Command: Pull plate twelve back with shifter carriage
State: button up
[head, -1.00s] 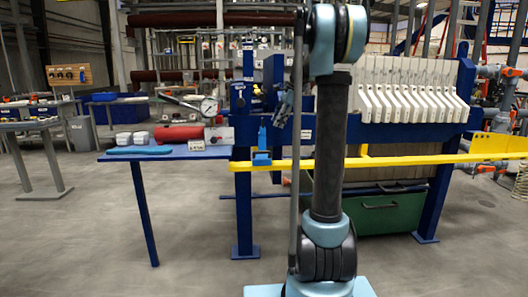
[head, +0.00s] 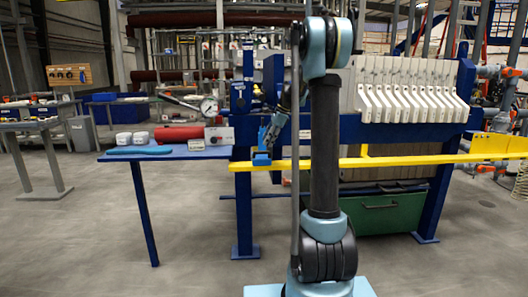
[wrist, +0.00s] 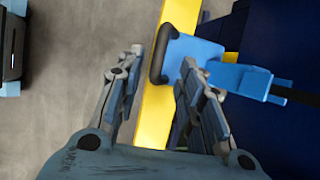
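The shifter carriage (head: 262,158) is a small blue block on the yellow rail (head: 400,160), near the rail's left part. In the wrist view, the light-blue carriage (wrist: 200,50) has a black bar handle (wrist: 160,55). My gripper (wrist: 161,60) is open. Its fingertips lie on either side of the handle in the picture, but I cannot tell whether they are level with it. In the head view, my gripper (head: 267,139) is just above the carriage, partly behind my arm. White filter plates (head: 412,90) stand in a row at the right. I cannot tell which is plate twelve.
The blue press frame (head: 244,210) stands behind the rail. A green bin (head: 385,215) is under the press. The floor in front is clear.

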jog(key=shift+x, duration=3)
grip_shut()
